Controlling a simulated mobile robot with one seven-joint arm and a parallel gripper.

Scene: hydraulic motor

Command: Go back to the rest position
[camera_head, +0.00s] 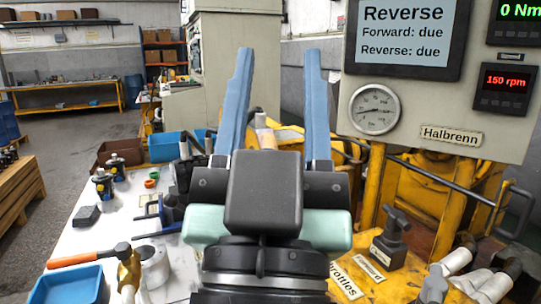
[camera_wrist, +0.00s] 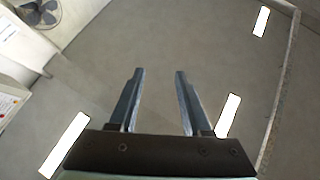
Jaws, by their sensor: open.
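My gripper (camera_head: 278,75) is raised in the middle of the head view, with its two long blue fingers pointing up and spread apart. Nothing is between the fingers. The wrist view shows the same open, empty gripper (camera_wrist: 155,85) against a grey ceiling with bright lamps. My gripper's body hides part of the bench and the yellow machine behind it.
A white bench (camera_head: 85,240) at left holds a blue tray (camera_head: 75,285), an orange-handled hammer (camera_head: 88,257) and small valves. At right stands a yellow machine (camera_head: 440,205) with a throttle lever (camera_head: 392,235). Above it is a control panel (camera_head: 425,105) with gauge (camera_head: 375,109) and a screen reading "Reverse".

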